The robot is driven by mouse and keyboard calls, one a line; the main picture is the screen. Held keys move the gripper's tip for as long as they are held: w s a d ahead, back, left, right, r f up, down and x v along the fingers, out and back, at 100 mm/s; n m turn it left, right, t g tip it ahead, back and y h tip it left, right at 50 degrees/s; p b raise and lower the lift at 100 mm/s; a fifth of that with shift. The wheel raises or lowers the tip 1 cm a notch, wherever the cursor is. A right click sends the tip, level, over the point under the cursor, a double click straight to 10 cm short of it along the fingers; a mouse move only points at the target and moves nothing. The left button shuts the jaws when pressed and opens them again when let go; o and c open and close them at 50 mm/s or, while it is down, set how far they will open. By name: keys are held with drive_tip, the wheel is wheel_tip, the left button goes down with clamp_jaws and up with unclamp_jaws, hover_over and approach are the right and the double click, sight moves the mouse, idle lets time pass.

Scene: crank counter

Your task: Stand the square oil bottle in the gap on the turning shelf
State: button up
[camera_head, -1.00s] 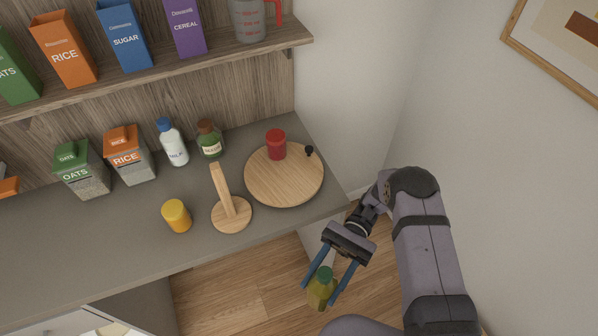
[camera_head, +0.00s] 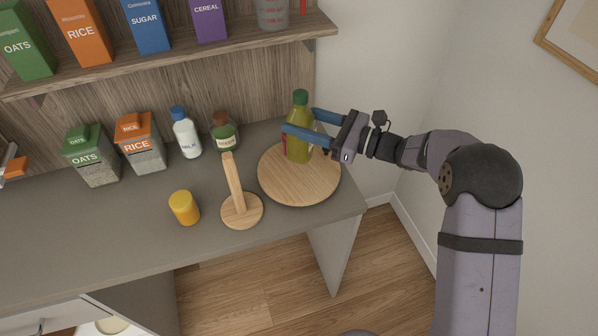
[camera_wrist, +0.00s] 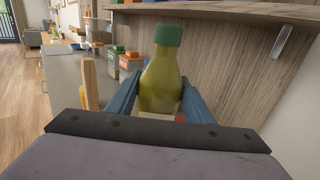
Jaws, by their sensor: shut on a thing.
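The square oil bottle (camera_head: 299,148), yellow-green with a dark green cap, is upright over the back part of the round wooden turning shelf (camera_head: 300,188). I cannot tell whether its base touches the wood. My gripper (camera_head: 299,120) reaches in from the right, its blue fingers shut on the bottle. In the wrist view the bottle (camera_wrist: 160,88) stands between both fingers. A red jar (camera_head: 285,146) on the shelf is mostly hidden behind the bottle and a finger. The shelf's dark knob is not visible now.
A green bottle (camera_head: 226,138) and a milk bottle (camera_head: 186,137) stand left of the turning shelf. The wall shelf (camera_head: 180,60) overhangs behind. The front of the turning shelf is bare.

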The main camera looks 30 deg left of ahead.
drive_tip(key=w+r+m+t, duration=0.2)
drive_tip(key=w+r+t, duration=0.1)
drive_tip(key=w, duration=0.2)
wheel_tip(320, 180, down, 10)
drive_tip(key=p, duration=0.2)
drive_tip(key=shift+s+f+g+p, duration=0.25)
drive_tip(key=shift+s+g+p, duration=0.05)
drive_tip(key=shift+p, duration=0.1)
drive_tip(key=shift+f, duration=0.15)
idle(0.4)
drive_tip(key=o, duration=1.5)
drive_tip(key=shift+f, duration=0.1)
drive_tip(key=shift+c, duration=0.2)
drive_tip(key=s+d+b, duration=0.1)
drive_tip(key=d+b, duration=0.3)
drive_tip(key=d, duration=0.8)
drive_tip(key=shift+s, duration=0.25)
